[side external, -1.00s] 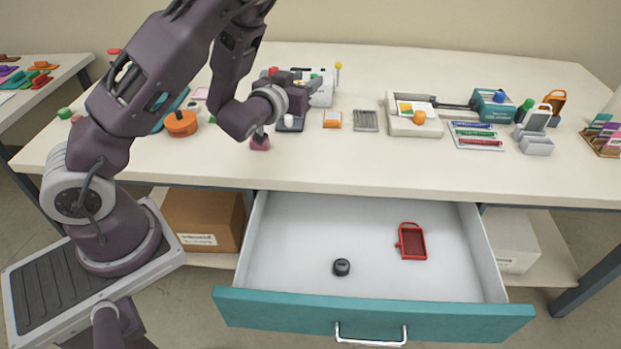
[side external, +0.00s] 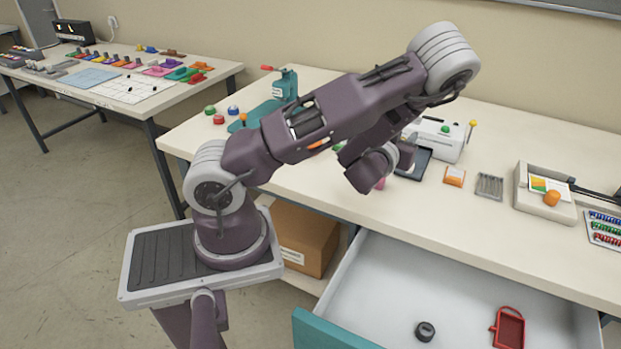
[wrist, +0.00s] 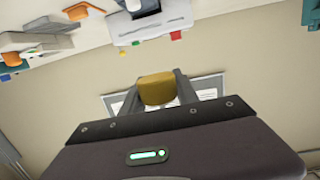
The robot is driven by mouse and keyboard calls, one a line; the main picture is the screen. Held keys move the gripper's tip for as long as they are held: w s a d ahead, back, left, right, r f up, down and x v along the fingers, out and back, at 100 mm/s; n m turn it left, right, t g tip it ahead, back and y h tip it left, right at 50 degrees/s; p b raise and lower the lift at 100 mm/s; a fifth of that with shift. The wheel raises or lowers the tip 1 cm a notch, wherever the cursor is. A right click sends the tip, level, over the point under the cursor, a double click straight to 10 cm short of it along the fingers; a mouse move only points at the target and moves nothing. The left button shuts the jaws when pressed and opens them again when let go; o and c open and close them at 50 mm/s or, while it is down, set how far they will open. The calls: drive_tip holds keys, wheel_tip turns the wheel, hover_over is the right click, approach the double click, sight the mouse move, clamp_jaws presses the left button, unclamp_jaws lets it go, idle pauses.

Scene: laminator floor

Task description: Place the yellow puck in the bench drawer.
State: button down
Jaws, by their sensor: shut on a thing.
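The yellow puck (wrist: 157,92) is held between the two fingers of my gripper (wrist: 158,82) in the wrist view, with the wall behind it. In the side external view my wrist (side external: 378,168) is above the bench's front part, near the white machine; the fingers and the puck cannot be made out there. The bench drawer (side external: 395,278) is pulled open below the bench top, to the right of my arm. It has a teal front (side external: 330,332) and holds a black ring-like thing (side external: 425,331) and a red tray-like thing (side external: 508,328).
On the bench top (side external: 450,210) stand a white machine (side external: 440,138), an orange-and-white block (side external: 454,176), a grey ribbed plate (side external: 489,186) and a laminator-like device (side external: 545,200). A brown box (side external: 305,238) sits under the bench. The drawer's floor has wide bare room.

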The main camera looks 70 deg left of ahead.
drive_tip(key=s+a+f+n+g+y, duration=0.4)
drive_tip(key=s+a+n+g, duration=0.1)
drive_tip(key=s+a, duration=0.35)
drive_tip(key=n+g+y, duration=0.1)
drive_tip(key=n+g, duration=0.4)
drive_tip(key=g, duration=0.2)
hover_over(305, 171)
drive_tip(key=f, duration=0.1)
wheel_tip(305, 171, down, 10)
drive_tip(key=shift+r, duration=0.2)
drive_tip(key=c, duration=0.9)
unclamp_jaws()
drive_tip(key=shift+f, duration=0.1)
